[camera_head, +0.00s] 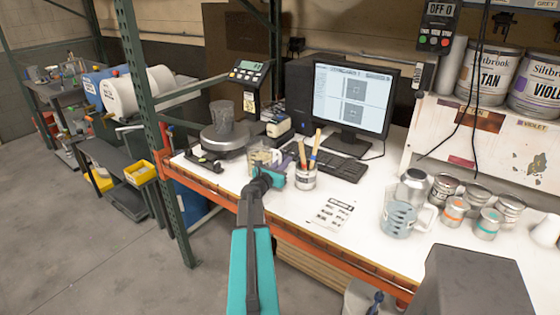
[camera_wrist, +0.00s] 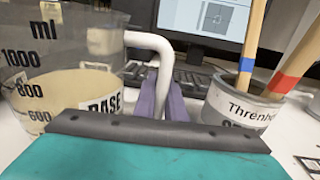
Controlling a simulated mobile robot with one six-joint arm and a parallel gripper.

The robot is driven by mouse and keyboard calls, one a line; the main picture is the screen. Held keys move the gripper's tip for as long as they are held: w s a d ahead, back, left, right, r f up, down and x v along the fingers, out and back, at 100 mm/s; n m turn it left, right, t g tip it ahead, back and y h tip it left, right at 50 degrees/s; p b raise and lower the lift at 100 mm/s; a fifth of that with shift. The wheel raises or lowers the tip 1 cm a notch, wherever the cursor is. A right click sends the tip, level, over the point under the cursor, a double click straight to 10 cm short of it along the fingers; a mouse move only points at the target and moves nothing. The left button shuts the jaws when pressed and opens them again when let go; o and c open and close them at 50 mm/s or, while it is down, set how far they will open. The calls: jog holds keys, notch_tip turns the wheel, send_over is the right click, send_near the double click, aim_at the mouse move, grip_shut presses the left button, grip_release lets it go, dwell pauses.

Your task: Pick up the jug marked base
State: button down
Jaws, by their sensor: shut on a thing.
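The jug marked base (camera_wrist: 65,75) fills the left of the wrist view. It is clear, with a black millilitre scale, a partly hidden BASE label and pale cream contents. Its white handle (camera_wrist: 158,48) comes down between the purple fingers of my gripper (camera_wrist: 163,95), which is shut on it. In the head view the jug (camera_head: 258,158) is just beyond my gripper (camera_head: 276,176), partly hidden by my arm. It looks upright. I cannot tell whether its bottom touches the bench.
A tin of brushes (camera_head: 305,178) stands close right of my gripper. A scale (camera_head: 224,138) bearing a grey container (camera_head: 222,114) is at the left, a keyboard (camera_head: 335,165) behind. Another jug (camera_head: 398,220) and several small tins are at the right. A printed sheet (camera_head: 334,212) lies between.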

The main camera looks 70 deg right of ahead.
jog(key=shift+r, duration=0.3)
jog(key=a+r+b, duration=0.2)
jog(key=a+r, duration=0.2)
jog(key=a, duration=1)
jog(key=shift+r+b, duration=0.2)
jog(key=shift+b, duration=0.2)
dwell(0.9)
jog(key=shift+w+a+p, duration=0.15)
jog(key=shift+a+p, duration=0.6)
jog(key=shift+p, duration=1.35)
notch_tip(320, 180, up, 6)
jog(key=p, duration=0.6)
jog(key=shift+w, duration=0.15)
dwell(0.6)
